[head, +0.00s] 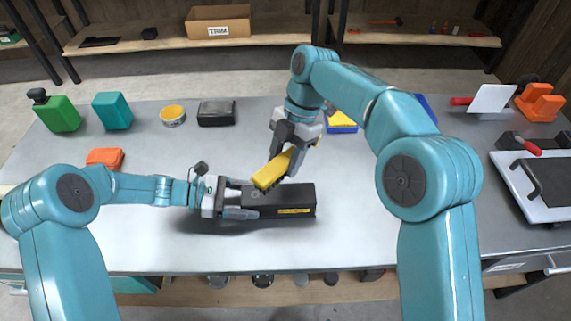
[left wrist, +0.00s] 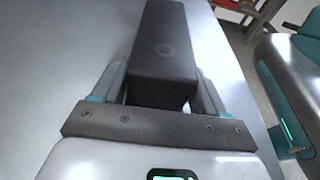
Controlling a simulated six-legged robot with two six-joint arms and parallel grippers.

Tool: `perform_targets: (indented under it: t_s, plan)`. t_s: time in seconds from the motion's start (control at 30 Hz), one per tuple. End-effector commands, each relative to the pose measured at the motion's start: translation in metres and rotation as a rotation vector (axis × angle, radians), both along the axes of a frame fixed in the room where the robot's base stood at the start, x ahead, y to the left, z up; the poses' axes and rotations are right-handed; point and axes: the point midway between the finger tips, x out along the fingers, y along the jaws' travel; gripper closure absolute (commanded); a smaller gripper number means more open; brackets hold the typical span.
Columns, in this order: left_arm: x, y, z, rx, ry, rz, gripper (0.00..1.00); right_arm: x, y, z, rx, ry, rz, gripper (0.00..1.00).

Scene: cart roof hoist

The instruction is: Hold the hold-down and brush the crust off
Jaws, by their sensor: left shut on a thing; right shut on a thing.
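The hold-down appears to be the long black block (head: 285,203) with a yellow label on its front side, lying on the table. My left gripper (head: 244,199) is shut on its left end, with one finger on each side. My right gripper (head: 288,150) is shut on a yellow block-shaped thing, apparently the brush (head: 270,172), tilted over the block's back edge. I cannot tell whether it touches the block. No crust can be made out.
A blue-yellow thing (head: 341,123) is partly behind my right arm. The table's front middle is clear.

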Motion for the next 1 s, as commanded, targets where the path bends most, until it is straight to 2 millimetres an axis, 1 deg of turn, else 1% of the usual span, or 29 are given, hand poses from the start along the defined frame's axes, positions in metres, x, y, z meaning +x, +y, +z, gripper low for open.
perform_targets:
  t_s: [0.1,0.27,0.73,0.77,0.8,0.83,0.87,1.0]
  plan:
    - [0.0,0.0,0.0,0.001,0.001,0.0,0.57,0.001,0.0,0.011,0.001,-0.002,-0.001,0.87]
    - [0.0,0.0,0.0,0.001,0.001,0.001,0.57,0.0,0.0,0.021,0.001,-0.001,-0.002,0.87]
    - [0.0,0.0,0.0,0.001,0.001,0.001,0.57,0.0,0.0,0.022,0.0,0.0,-0.001,0.87]
    - [0.0,0.0,0.0,0.001,0.001,0.001,0.24,0.0,0.0,0.022,0.0,0.0,-0.001,0.87]
    - [0.0,0.0,0.0,0.001,0.001,0.001,0.11,0.0,0.0,0.022,0.0,0.0,-0.001,0.87]
    - [0.0,0.0,0.0,0.001,0.001,0.001,0.01,0.0,0.0,0.022,0.0,0.0,-0.001,0.87]
    - [0.0,0.0,0.0,0.001,0.001,0.001,0.0,0.0,0.0,0.022,0.0,0.0,-0.001,0.87]
    - [0.0,0.0,0.0,0.001,0.0,0.0,0.0,0.0,0.0,0.022,0.0,0.0,-0.001,0.87]
